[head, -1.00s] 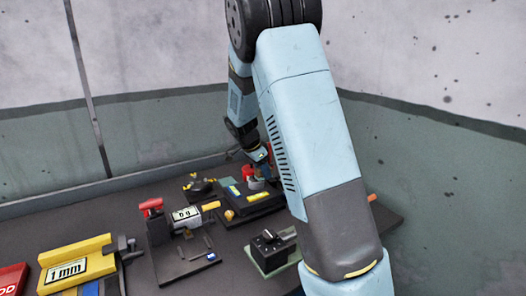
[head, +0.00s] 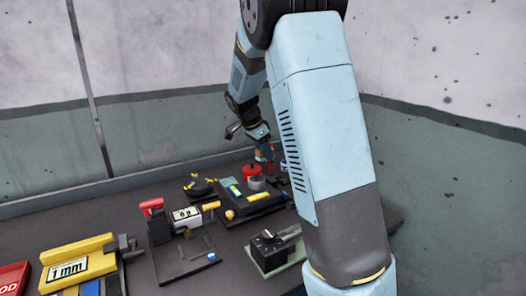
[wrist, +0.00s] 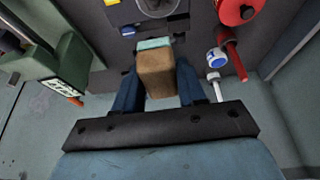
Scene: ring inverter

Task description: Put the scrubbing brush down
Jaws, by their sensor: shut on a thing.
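My gripper (wrist: 155,92) is shut on the scrubbing brush (wrist: 157,78), a brown block with a pale teal strip at its far end, seen between the blue fingers in the wrist view. In the head view my gripper (head: 264,152) is over the back of the bench, near a red round container. The brush is small and partly hidden there. I cannot tell whether it touches anything below.
The dark bench (head: 120,217) holds a black tray (head: 262,204), a yellow 1 mm block (head: 75,262), a red-handled clamp device (head: 180,228) and a black box on a green base (head: 272,250). A red round container (wrist: 237,10) and a blue-and-white jar (wrist: 217,58) are close right in the wrist view.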

